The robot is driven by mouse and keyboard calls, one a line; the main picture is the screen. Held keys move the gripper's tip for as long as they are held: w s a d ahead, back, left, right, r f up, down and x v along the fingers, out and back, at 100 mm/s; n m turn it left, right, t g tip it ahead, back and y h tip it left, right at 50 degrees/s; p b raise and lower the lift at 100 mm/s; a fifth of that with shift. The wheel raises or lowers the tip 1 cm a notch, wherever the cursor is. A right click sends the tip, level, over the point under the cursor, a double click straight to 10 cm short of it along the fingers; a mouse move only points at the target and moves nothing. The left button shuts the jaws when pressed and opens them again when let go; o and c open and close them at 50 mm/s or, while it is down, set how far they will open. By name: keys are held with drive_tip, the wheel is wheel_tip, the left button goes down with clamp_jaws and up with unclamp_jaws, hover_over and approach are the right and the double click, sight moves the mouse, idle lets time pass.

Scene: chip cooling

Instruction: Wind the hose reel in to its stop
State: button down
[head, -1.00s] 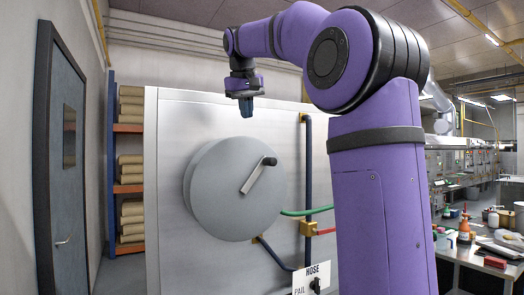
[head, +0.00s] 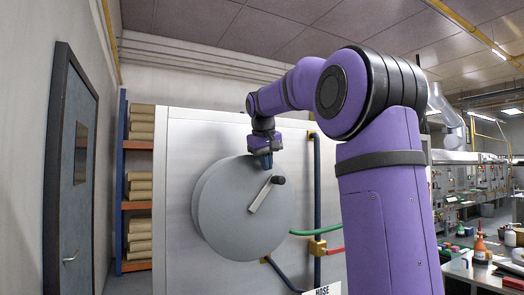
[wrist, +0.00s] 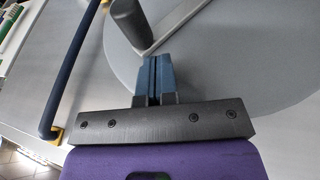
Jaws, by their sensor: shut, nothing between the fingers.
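The hose reel (head: 235,215) is a large grey disc on a pale upright panel, and it also shows in the wrist view (wrist: 225,65). Its crank (head: 261,195) slants up to the right and ends in a dark handle knob (head: 278,180), which shows at the upper left of the wrist view (wrist: 129,20). My gripper (head: 266,163) points down in front of the disc's upper edge, just above and left of the knob. In the wrist view its blue fingers (wrist: 157,72) are together and empty, close to the knob but apart from it.
A green hose (head: 308,232) leaves the reel's right side near a brass fitting (head: 317,247) on a dark blue pipe (head: 317,180). A door (head: 72,180) and shelf (head: 139,200) stand left; a cluttered bench (head: 485,270) stands right.

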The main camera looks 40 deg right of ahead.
sight(291, 189)
drive_tip(key=shift+s+d+f, duration=0.2)
drive_tip(key=shift+d+f, duration=0.45)
drive_tip(key=shift+f, duration=0.1)
drive_tip(key=shift+d, duration=0.1)
drive_tip(key=shift+s+d+f+y, duration=0.15)
drive_tip(key=shift+d+f+y, duration=0.1)
drive_tip(key=shift+d+y, duration=0.25)
drive_tip(key=shift+s+d+f+y, duration=0.15)
drive_tip(key=shift+d+f+y, duration=0.1)
drive_tip(key=shift+d+y, duration=0.25)
drive_tip(key=d+f+y, duration=0.1)
drive_tip(key=d+f+t+y, duration=0.1)
drive_tip(key=d+f+y, duration=0.1)
drive_tip(key=s+d+f+m+y, duration=0.1)
drive_tip(key=f+y, duration=0.1)
drive_tip(key=shift+d+t, duration=0.2)
drive_tip(key=shift+t, duration=0.2)
drive_tip(key=shift+s+d+f, duration=0.15)
drive_tip(key=shift+d+f, duration=0.15)
drive_tip(key=shift+f, duration=0.3)
